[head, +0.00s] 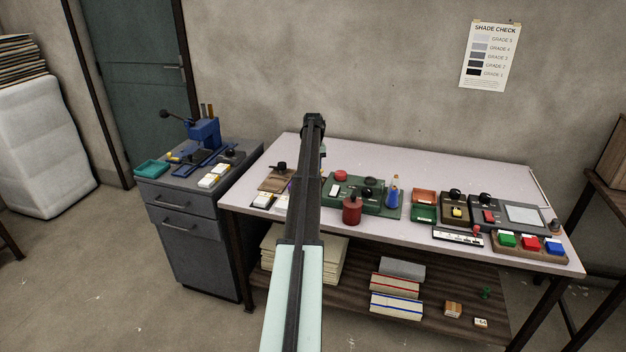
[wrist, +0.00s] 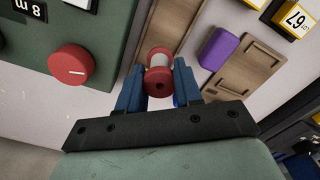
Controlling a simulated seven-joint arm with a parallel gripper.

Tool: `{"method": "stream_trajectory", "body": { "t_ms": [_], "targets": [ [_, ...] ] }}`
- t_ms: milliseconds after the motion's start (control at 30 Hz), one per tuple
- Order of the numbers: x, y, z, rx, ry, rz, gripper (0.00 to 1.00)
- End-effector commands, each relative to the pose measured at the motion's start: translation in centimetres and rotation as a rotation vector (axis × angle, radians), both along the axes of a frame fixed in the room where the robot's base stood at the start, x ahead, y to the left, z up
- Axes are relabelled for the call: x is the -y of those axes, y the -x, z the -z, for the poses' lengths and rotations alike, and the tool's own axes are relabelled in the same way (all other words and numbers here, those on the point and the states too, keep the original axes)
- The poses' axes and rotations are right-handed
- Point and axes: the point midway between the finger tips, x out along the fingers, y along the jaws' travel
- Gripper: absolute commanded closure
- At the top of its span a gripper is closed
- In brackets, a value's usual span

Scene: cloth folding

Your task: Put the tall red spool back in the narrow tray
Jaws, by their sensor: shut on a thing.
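In the wrist view, my gripper (wrist: 160,74) is shut on a red spool (wrist: 159,84) with a pale wound middle between two red flanges. The blue fingers stand on either side of it, and one flange faces the camera. In the head view, my own arm hides the gripper and spool.
A purple block (wrist: 220,48) lies at the tray beside the spool. A green panel with a red dial (wrist: 72,66) is at the left in the wrist view. In the head view, the pale table (head: 400,160) holds several devices, with free room along its back.

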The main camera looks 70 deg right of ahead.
Motion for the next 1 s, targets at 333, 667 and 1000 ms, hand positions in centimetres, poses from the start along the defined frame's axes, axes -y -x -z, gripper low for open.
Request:
{"method": "stream_trajectory", "body": {
  "t_ms": [333,667,1000],
  "targets": [
    [0.0,0.0,3.3,-0.001,-0.001,0.001,0.99],
    [0.0,0.0,4.4,0.001,0.001,0.001,0.99],
    [0.0,0.0,4.6,0.001,0.001,0.001,0.51]
  ]
}}
